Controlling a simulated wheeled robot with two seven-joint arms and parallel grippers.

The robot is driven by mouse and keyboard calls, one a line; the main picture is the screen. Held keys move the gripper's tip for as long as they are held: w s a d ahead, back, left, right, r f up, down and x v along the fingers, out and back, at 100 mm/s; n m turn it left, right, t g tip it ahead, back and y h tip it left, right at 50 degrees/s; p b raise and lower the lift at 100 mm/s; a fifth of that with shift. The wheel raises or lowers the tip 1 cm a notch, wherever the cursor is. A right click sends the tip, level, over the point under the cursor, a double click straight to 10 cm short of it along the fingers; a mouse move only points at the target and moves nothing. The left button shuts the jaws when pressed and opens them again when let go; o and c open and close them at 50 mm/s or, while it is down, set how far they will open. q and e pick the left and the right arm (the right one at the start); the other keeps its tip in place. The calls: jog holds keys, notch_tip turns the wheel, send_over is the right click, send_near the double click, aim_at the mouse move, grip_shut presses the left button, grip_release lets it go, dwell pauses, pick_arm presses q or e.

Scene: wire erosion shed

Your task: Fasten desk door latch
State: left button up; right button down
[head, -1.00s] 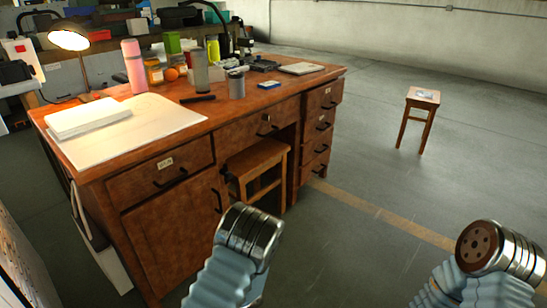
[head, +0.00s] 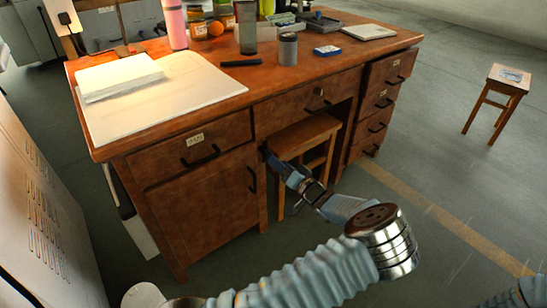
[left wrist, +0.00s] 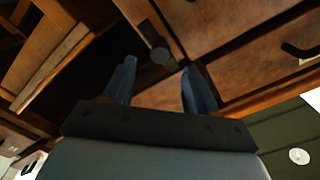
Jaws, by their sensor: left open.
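The wooden desk door (head: 205,215) is under the left drawer, with a black bar handle (head: 252,180) on its right side. It looks closed in the head view. A small dark piece (head: 264,149), which looks like the latch, sits at the desk's edge above and right of that handle. My left gripper (head: 277,163) is open, close to this piece. In the left wrist view, a dark round knob (left wrist: 161,56) on a wooden strip lies beyond and between the two blue fingers (left wrist: 156,78). I cannot tell whether they touch it. My right gripper is out of view.
A wooden stool (head: 303,137) stands in the desk's knee space, right beside my left gripper. The desk top (head: 270,88) holds papers, bottles and jars. A grey vented cabinet (head: 40,215) stands at left. Another stool (head: 507,80) is at right. Floor between is clear.

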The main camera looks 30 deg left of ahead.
aim_at(269, 156)
pick_arm(q)
jog(key=shift+x, duration=2.3)
jog(key=shift+s, duration=0.1)
jog(key=c, duration=1.1)
jog(key=shift+o, duration=0.2)
